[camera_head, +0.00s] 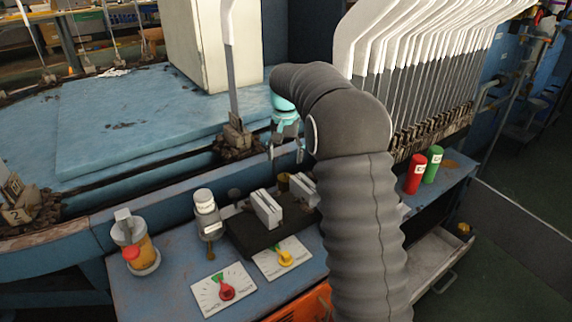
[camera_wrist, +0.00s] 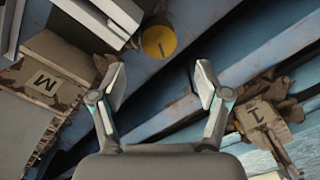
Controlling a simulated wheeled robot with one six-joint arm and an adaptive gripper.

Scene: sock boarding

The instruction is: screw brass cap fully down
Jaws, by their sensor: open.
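A round yellow brass cap (camera_wrist: 159,41) with a short dark mark shows in the wrist view, beyond my fingertips and beside a pale block. In the head view a small brass piece (camera_head: 283,182), probably the same cap, sits behind the vise blocks (camera_head: 268,208). My gripper (camera_head: 285,155) hangs above and behind it, fingers pointing down. In the wrist view my gripper (camera_wrist: 160,84) is open with nothing between its fingers. The cap lies apart from both fingers. Its thread and seating are hidden.
Two dial cards (camera_head: 224,289) (camera_head: 284,258), a white-capped bottle (camera_head: 207,214) and an amber jar (camera_head: 134,245) stand on the blue bench. Red (camera_head: 415,174) and green (camera_head: 433,164) cylinders stand right. Upright metal boards (camera_head: 425,75) and the blue machine edge (camera_head: 150,200) are close behind.

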